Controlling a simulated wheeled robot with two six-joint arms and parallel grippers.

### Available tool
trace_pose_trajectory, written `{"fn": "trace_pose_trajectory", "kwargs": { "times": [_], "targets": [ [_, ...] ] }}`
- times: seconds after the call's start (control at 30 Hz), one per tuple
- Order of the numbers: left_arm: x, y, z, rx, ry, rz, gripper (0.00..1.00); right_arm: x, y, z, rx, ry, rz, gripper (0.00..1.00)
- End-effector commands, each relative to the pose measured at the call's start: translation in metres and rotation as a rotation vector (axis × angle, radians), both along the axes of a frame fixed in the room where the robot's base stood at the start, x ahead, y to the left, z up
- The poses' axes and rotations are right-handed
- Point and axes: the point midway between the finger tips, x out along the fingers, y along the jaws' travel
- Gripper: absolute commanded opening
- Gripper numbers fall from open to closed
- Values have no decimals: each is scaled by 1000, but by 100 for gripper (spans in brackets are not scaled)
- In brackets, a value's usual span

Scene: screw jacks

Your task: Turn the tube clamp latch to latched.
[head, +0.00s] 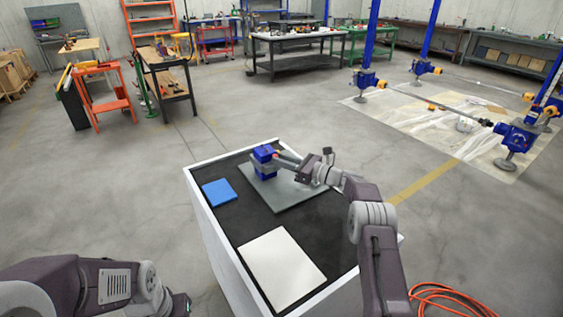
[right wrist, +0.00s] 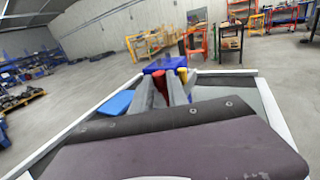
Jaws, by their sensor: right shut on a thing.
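The tube clamp (head: 264,153) is a blue block standing on a grey plate (head: 292,189) on the bench; it also shows in the right wrist view (right wrist: 165,64). My right gripper (head: 284,160) reaches it from the right. In the right wrist view the grey fingers (right wrist: 165,90) are shut around a red piece (right wrist: 158,82), which looks like the clamp's latch handle. A yellow piece (right wrist: 182,75) shows just right of the fingers. The latch's exact angle is hard to tell, as the fingers cover part of it. My left gripper is not visible, only its arm at lower left.
A blue pad (head: 219,192) lies left of the grey plate and a white panel (head: 281,268) lies nearer on the dark bench top (head: 238,228). The bench has a raised white rim. Orange cable lies on the floor at lower right.

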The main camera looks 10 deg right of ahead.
Motion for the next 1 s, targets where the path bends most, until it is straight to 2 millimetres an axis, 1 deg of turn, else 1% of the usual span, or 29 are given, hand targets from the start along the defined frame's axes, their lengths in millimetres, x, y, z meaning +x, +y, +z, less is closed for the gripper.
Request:
{"fn": "trace_pose_trajectory", "kwargs": {
  "times": [0.03, 0.07, 0.1, 0.13, 0.47, 0.57, 0.8, 0.9, 1.0],
  "targets": [
    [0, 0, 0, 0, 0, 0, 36, 0, 0, 2, 1, -2, -2, 0],
    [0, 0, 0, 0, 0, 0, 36, 0, 0, 2, 1, -2, -2, 25],
    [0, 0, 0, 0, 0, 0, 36, 0, 0, 1, 1, -2, -2, 36],
    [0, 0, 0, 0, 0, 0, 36, 0, 0, 1, 0, -1, -2, 41],
    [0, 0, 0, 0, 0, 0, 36, -2, -3, 0, 0, 0, -2, 41],
    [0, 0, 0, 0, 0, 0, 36, -11, -14, 1, 0, 1, -4, 41],
    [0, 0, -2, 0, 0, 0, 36, -45, -54, 1, 0, 0, -4, 41],
    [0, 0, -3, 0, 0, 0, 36, -54, -64, 0, 0, 0, -4, 41],
    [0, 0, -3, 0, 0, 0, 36, -59, -68, 1, -1, -2, -1, 41]
  ]
}}
